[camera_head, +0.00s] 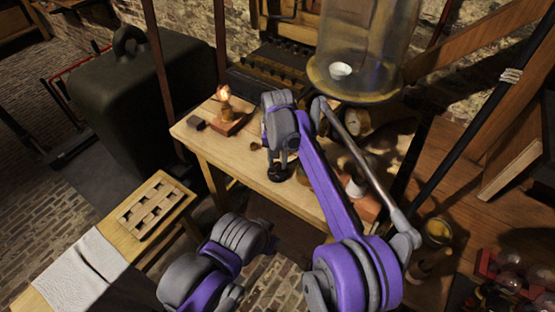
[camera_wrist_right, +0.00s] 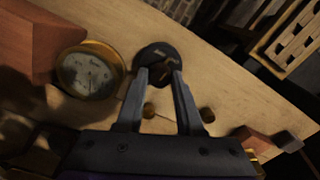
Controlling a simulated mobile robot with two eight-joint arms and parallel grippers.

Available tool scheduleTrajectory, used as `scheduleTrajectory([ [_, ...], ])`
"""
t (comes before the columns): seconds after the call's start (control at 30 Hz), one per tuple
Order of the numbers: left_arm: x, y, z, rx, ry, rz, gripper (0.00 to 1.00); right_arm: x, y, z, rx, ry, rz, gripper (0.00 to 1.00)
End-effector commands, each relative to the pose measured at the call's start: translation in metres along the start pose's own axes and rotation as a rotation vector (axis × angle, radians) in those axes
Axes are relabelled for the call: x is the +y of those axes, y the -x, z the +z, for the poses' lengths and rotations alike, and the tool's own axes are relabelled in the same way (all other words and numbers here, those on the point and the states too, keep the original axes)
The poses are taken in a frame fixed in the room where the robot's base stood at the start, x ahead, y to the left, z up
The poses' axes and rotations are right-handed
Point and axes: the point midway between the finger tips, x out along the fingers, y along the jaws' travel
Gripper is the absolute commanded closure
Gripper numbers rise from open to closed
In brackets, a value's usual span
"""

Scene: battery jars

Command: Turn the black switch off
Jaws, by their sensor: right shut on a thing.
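The black switch (camera_head: 277,174) is a small round black piece on the light wooden table, below my right gripper (camera_head: 280,160) in the head view. In the right wrist view the black switch (camera_wrist_right: 153,52) lies at the fingertips, with a dark brown part in its middle. My right gripper (camera_wrist_right: 160,72) points down at it, its two fingers closed in on that middle part, which they partly hide. The lever's exact position cannot be made out. My left gripper is not in view.
A glowing lamp (camera_head: 225,95) stands on a reddish wooden base (camera_head: 230,123) at the table's left. A round brass-rimmed gauge (camera_wrist_right: 88,73) lies beside the switch. A large glass jar (camera_head: 365,40) stands behind. Bare tabletop (camera_head: 205,146) shows at the left.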

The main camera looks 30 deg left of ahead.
Motion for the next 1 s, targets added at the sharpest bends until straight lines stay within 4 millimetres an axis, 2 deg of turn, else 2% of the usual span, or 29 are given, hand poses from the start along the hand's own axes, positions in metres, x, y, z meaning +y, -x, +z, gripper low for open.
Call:
scheduleTrajectory([
  [0.6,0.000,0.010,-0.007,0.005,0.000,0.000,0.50,0.000,0.001,0.000,0.000,0.579,0.000,1.00],
  [1.0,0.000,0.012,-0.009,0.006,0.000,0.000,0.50,0.000,0.001,0.000,0.000,0.851,0.000,1.00],
])
